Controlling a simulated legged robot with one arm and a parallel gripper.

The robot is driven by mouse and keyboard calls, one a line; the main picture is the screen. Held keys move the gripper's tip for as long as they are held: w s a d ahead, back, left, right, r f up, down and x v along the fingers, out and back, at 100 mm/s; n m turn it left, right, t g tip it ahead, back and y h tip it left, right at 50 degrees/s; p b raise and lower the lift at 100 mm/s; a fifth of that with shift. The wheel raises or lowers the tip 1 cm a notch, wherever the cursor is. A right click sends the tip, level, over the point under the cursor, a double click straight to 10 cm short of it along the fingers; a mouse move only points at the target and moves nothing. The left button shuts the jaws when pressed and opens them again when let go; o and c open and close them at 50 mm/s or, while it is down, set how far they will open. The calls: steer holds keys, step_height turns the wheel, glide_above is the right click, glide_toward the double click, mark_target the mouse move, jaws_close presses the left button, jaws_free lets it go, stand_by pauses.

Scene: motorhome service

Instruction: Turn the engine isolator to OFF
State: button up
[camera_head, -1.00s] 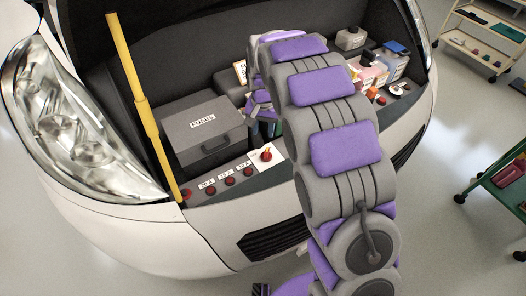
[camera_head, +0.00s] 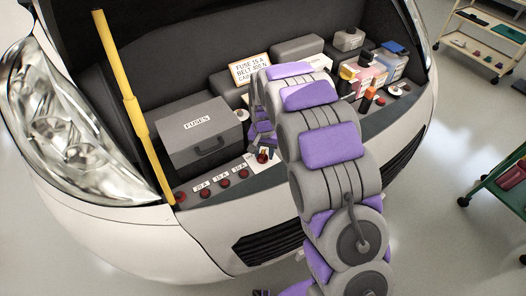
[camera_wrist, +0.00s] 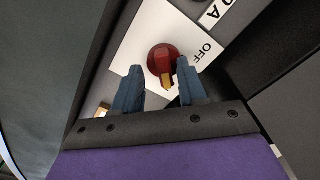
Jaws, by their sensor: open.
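The engine isolator is a round red knob (camera_wrist: 160,57) with a yellow pointer, on a white plate (camera_wrist: 143,34). In the wrist view the pointer points down the picture toward my gripper, while the OFF label (camera_wrist: 207,47) is to the right of the knob. My gripper (camera_wrist: 158,72) is open, with its two blue fingers on either side of the knob's near part. I cannot tell whether they touch it. In the head view the knob (camera_head: 263,157) is partly hidden by my gripper (camera_head: 262,148).
A grey fuse box (camera_head: 200,135) stands left of my gripper, with several smaller red knobs (camera_head: 224,183) along the front ledge. A yellow prop rod (camera_head: 130,100) rises at left.

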steer(key=shift+c, duration=1.2)
steer(key=shift+a, duration=0.4)
steer(key=c, duration=0.3)
steer(key=shift+a, duration=0.1)
jaws_close()
steer(key=shift+d, duration=0.2)
